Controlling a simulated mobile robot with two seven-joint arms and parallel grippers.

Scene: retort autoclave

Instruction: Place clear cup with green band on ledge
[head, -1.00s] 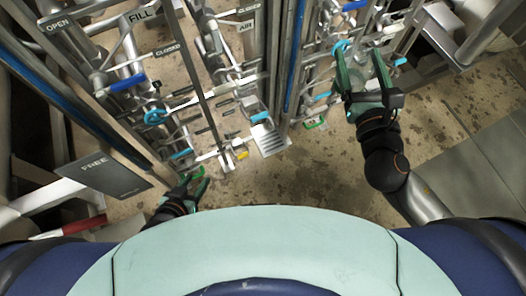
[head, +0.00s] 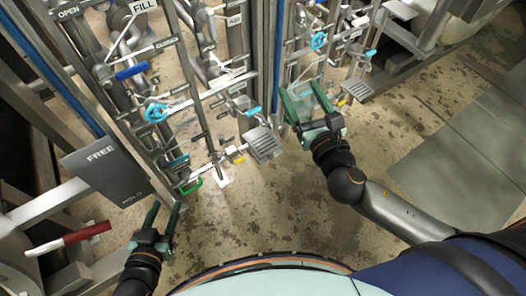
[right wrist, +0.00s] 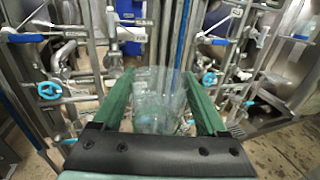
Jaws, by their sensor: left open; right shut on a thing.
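A clear, see-through cup (right wrist: 158,100) is between the two green fingers of my right gripper (right wrist: 160,85) in the right wrist view. In the head view the cup (head: 304,97) is faint between the same fingers (head: 307,93), held off the floor in front of the pipe racks. I cannot make out its green band. My left gripper (head: 165,207) is open and empty at the lower left, apart from the cup. A small grey slatted ledge (head: 265,143) projects from the rack, left of and below the cup. A similar ledge (head: 355,90) is to the right.
Pipe racks with blue valve wheels (head: 155,111) and levers stand across the back. A dark FREE panel (head: 103,170) and a red-handled lever (head: 78,236) are at the left. Open stained floor (head: 270,215) lies in front.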

